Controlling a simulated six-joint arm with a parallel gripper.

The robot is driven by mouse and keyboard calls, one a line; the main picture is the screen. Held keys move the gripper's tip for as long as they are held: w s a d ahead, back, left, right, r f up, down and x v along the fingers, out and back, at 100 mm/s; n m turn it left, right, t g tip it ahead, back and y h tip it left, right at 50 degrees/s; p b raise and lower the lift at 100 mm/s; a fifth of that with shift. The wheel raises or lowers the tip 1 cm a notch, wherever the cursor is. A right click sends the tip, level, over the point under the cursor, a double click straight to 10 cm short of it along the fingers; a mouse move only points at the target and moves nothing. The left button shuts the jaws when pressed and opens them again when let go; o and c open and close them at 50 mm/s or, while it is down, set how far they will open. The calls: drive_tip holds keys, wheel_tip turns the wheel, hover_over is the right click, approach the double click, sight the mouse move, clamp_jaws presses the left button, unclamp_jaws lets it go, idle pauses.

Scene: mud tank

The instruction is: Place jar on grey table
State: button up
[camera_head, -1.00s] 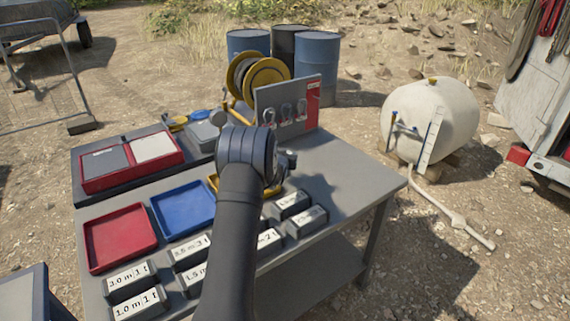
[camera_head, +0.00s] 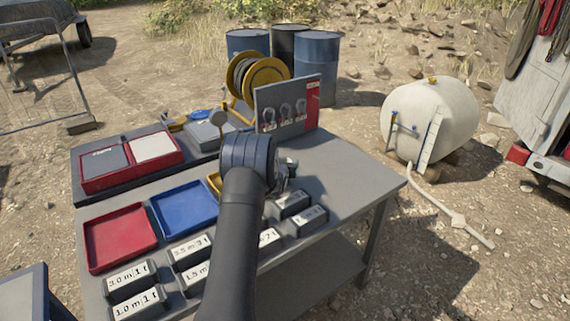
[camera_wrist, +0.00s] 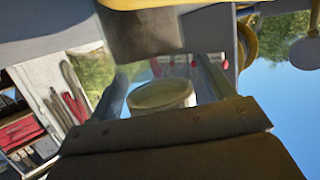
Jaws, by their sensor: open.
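My gripper (camera_head: 286,173) is over the grey table (camera_head: 345,180), mostly hidden behind my wrist in the head view. In the wrist view its two fingers are spread apart. A pale, round, cup-like thing (camera_wrist: 160,95) shows between them, close to the gripper's base; it looks like the jar, but I cannot tell whether it touches a finger. I cannot make out a jar in the head view, where my arm covers the middle of the table.
A red tray (camera_head: 120,238), a blue tray (camera_head: 184,207) and several labelled dark blocks (camera_head: 292,204) stand on the table's left and front. The shackle board (camera_head: 285,105) rises at the back. The table's right side is clear.

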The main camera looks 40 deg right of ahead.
drive_tip(key=shift+r, duration=0.2)
drive_tip(key=v, duration=0.2)
drive_tip(key=shift+s+a+r, duration=0.1)
drive_tip(key=shift+s+a, duration=0.1)
wheel_tip(320, 180, up, 7)
drive_tip(key=shift+s+a+r, duration=0.1)
drive_tip(key=shift+s, duration=0.05)
